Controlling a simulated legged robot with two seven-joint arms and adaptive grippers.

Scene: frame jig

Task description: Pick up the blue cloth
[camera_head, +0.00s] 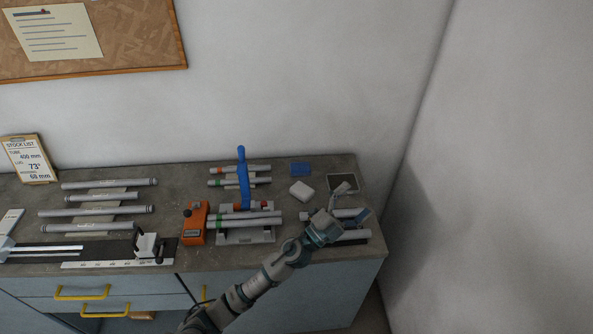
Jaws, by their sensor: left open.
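The blue cloth (301,169) looks like a small flat blue rectangle. It lies on the back right part of the grey worktop, near the wall. My left gripper (352,203) is over the right end of the worktop, to the right of the cloth and nearer the front. Its two fingers are spread apart and nothing shows between them. The cloth is clear of the gripper and fully visible. My right gripper does not show.
A blue-handled tool (241,178) and an orange device (193,224) stand to the left. Several grey tubes (110,184) lie further left.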

